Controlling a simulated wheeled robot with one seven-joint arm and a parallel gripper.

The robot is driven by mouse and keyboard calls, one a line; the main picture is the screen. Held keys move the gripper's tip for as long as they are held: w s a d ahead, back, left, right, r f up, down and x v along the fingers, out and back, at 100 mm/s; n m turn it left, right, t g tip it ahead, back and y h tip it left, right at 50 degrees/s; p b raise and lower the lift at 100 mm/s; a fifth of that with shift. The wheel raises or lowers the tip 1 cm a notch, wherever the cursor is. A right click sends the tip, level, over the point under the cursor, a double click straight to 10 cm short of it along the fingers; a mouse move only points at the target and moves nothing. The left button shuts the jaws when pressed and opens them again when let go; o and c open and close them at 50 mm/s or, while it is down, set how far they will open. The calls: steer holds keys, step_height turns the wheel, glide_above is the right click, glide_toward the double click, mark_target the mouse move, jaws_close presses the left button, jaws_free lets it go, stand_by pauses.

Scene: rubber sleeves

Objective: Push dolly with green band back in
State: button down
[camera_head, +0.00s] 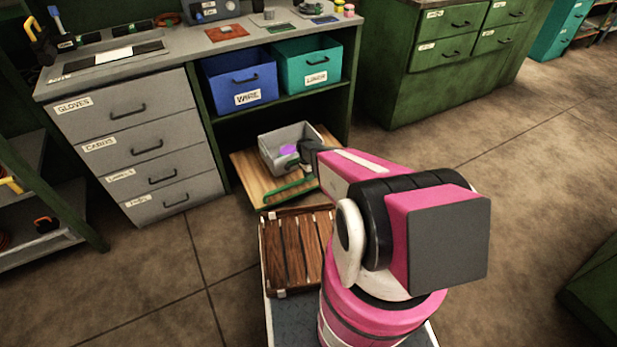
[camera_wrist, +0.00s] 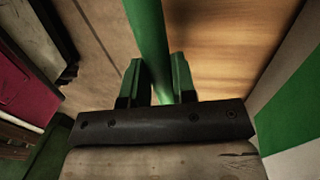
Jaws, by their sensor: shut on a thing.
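The dolly (camera_head: 244,170) is a low wooden board, partly out on the floor in front of the open space under the bench. Its green band (camera_head: 288,190) runs along the near edge and also shows in the wrist view (camera_wrist: 149,38). A grey bin (camera_head: 275,158) stands on the dolly with a purple thing (camera_head: 289,150) at its rim. In the wrist view my gripper (camera_wrist: 158,80) has its two fingers on either side of the green band, shut on it.
A blue bin (camera_head: 240,91) and a teal bin (camera_head: 313,76) sit on the shelf above the dolly. A grey drawer unit (camera_head: 140,145) stands to the left and a green cabinet (camera_head: 455,85) to the right. A slatted wooden piece (camera_head: 290,250) lies nearer me.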

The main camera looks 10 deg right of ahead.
mark_target(283, 141)
steer(key=w+a, duration=0.3)
steer(key=w, duration=0.6)
steer(key=w+a, duration=0.3)
steer(key=w, duration=0.7)
steer(key=w+a, duration=0.3)
steer(key=w, duration=0.6)
steer(key=shift+w+a, duration=0.15)
steer(key=shift+w, duration=0.4)
steer(key=c, duration=0.9)
jaws_free()
steer(key=shift+s, duration=0.7)
steer(key=s+d, duration=0.3)
steer(key=s, duration=0.6)
steer(key=s+d, duration=0.3)
steer(key=s, duration=0.6)
steer(key=s+d, duration=0.3)
steer(key=s, duration=0.6)
steer(key=shift+s+d, duration=0.1)
steer(key=shift+s, duration=0.1)
